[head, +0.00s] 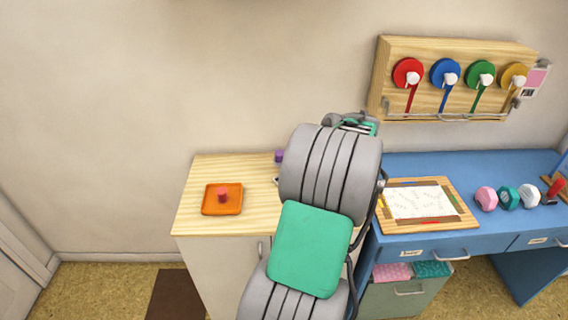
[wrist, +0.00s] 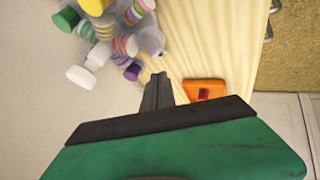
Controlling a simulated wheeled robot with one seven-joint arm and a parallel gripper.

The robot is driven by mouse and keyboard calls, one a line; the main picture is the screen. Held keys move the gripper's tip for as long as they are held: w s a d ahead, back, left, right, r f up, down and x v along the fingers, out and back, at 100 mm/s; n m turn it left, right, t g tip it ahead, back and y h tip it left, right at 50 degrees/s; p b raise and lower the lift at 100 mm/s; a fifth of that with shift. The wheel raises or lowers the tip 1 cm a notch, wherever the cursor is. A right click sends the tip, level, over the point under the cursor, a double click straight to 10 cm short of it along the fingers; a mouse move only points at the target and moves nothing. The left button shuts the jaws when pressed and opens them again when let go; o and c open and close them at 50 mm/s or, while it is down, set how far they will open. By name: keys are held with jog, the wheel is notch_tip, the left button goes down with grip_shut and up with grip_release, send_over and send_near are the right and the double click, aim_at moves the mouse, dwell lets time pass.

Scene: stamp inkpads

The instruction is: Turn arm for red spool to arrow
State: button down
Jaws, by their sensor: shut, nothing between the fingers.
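The red spool (head: 407,67) hangs at the left end of a wooden wall rack (head: 455,51) in the head view. A white knob (head: 413,78) sits at its front and a red ribbon (head: 411,99) hangs below it. I cannot make out a separate turning arm or an arrow at this size. My gripper (wrist: 158,82) is shut and empty in the wrist view, above the light wooden cabinet top. In the head view my own arm hides its fingers. It is well apart from the red spool, which does not show in the wrist view.
Blue, green and yellow spools hang right of the red one, with a metal rail (head: 440,118) below. An orange tray (head: 209,208) with a red piece stands on the cabinet top. The blue desk (head: 420,164) holds a framed paper and several dumbbell-like pieces.

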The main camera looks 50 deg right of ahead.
jog(key=p+x, duration=0.1)
jog(key=x, duration=0.8)
jog(key=shift+a, duration=0.2)
jog(key=w+d+p, duration=0.1)
jog(key=w+d, duration=0.1)
jog(key=d, duration=0.1)
jog(key=shift+w+d+f, duration=0.1)
jog(key=shift+w+d, duration=0.05)
jog(key=shift+w, duration=0.25)
jog(key=shift+w, duration=0.15)
